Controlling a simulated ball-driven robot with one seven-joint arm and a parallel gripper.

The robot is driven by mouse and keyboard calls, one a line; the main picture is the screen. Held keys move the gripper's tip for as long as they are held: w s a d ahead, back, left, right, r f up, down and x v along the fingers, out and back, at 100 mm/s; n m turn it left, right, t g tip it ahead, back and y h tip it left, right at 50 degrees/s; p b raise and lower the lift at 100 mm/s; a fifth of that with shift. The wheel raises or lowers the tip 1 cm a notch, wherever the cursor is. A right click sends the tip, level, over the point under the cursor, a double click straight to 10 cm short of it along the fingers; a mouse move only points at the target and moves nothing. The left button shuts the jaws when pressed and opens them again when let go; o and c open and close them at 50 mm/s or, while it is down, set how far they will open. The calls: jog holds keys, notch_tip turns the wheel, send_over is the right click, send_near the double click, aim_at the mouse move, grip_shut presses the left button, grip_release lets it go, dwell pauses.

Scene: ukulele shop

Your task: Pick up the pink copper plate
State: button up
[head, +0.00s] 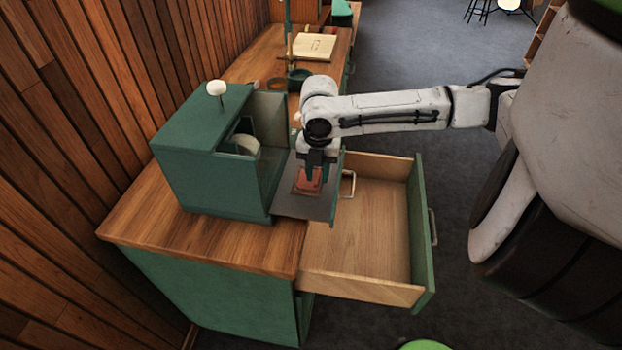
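The pink copper plate (306,187) is a small, flat, pinkish-brown piece. It shows over a grey flap (290,208) that juts from the front of a green box-shaped machine (200,150). My gripper (316,176) points down right at the plate, its dark teal fingers overlapping the plate's upper right part. The fingers and my wrist hide some of the plate. The view is too small to tell whether the fingers are closed on it or whether the plate rests on the flap.
The machine stands on a wooden counter (180,235). A metal handle (347,184) is beside the flap. A pale book-like block (312,47) and dark round dishes (298,76) are farther back.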

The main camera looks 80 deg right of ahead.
grip_shut()
dwell(0.4)
